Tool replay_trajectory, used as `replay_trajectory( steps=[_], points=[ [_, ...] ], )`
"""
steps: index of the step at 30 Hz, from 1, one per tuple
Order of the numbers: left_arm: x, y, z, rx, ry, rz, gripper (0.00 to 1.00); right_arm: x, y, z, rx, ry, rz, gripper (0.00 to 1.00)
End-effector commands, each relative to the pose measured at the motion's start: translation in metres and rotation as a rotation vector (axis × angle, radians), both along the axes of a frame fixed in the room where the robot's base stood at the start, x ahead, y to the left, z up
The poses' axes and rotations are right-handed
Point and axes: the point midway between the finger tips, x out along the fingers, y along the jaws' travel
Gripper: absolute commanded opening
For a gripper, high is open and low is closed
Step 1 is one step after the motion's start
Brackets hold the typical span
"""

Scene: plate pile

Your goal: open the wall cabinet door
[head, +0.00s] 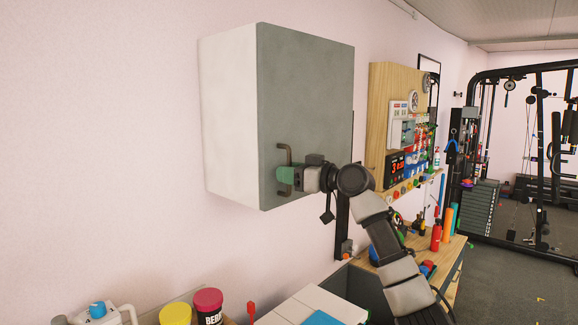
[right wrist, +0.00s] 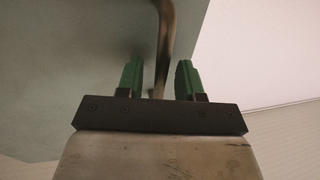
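The wall cabinet (head: 228,120) hangs on the pink wall in the head view. Its grey-green door (head: 305,100) looks closed. A dark bar handle (head: 282,151) stands upright near the door's lower left edge. My right gripper (head: 285,178) has green fingers and is at the handle's lower part. In the right wrist view, the handle (right wrist: 165,45) runs between the two fingers of this gripper (right wrist: 160,80). The fingers are apart, with gaps visible on both sides of the bar. My left gripper is in neither view.
A wooden tool board (head: 380,90) is on the wall right of the cabinet. Below are a workbench (head: 445,255) and yellow (head: 175,314) and red-lidded tubs (head: 208,300). Gym equipment (head: 540,150) stands at the far right. The wall left of the cabinet is bare.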

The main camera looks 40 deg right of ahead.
Motion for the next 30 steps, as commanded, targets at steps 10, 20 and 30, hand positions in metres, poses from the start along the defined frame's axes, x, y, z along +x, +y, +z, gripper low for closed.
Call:
replay_trajectory(
  steps=[10, 20, 30],
  points=[
    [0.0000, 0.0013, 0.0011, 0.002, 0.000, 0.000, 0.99, 0.0034, 0.0009, -0.0006, 0.000, 0.000, -0.001, 0.33],
    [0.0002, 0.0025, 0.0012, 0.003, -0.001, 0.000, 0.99, 0.0031, 0.0007, -0.0005, 0.000, 0.000, -0.001, 0.00],
    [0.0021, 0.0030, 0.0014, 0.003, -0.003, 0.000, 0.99, 0.0029, 0.0017, -0.0005, 0.002, 0.002, 0.023, 0.00]
  ],
)
